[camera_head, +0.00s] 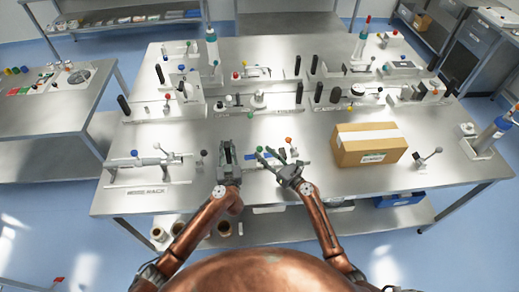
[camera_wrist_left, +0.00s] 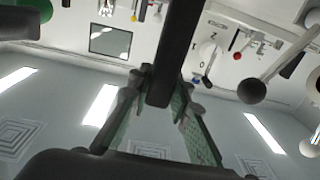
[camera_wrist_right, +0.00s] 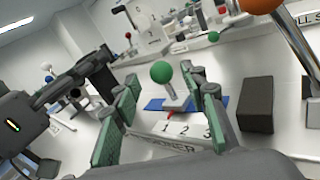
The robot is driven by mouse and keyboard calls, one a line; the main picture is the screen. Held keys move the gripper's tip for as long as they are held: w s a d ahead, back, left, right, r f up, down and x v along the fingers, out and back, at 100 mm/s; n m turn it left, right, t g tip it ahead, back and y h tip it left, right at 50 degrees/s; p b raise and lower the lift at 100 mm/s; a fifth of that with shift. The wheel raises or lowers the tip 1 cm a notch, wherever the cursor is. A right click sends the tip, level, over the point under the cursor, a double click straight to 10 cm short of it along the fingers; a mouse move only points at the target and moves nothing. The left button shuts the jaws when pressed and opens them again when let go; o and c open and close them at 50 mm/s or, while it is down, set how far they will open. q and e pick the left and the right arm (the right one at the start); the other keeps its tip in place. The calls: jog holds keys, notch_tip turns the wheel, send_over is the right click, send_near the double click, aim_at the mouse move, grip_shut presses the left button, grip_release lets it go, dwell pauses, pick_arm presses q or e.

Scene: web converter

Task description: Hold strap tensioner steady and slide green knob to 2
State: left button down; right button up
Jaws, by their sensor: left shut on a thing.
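The strap tensioner (camera_wrist_right: 190,148) is a pale block with a "...SIONER" label and marks 1, 2 and 3, in the right wrist view. Its green knob (camera_wrist_right: 161,72) stands upright on a metal stem over a blue plate, with a red pointer near the 1. The knob also shows in the head view (camera_head: 294,152). My right gripper (camera_wrist_right: 171,90) is open; its green-padded fingers appear on either side of the knob, with no visible contact. My left gripper (camera_head: 228,150) is shut on a dark upright bar (camera_wrist_left: 176,45), which hides part of the left wrist view.
A cardboard box (camera_head: 369,144) stands right of my right gripper. A black block (camera_wrist_right: 256,104) stands right of the knob, and an orange ball knob (camera_head: 288,140) is close behind. Several levers and fixtures line the bench's back.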

aim_at(259, 149)
jog(key=shift+x, duration=1.95)
jog(key=shift+c, duration=0.3)
grip_shut()
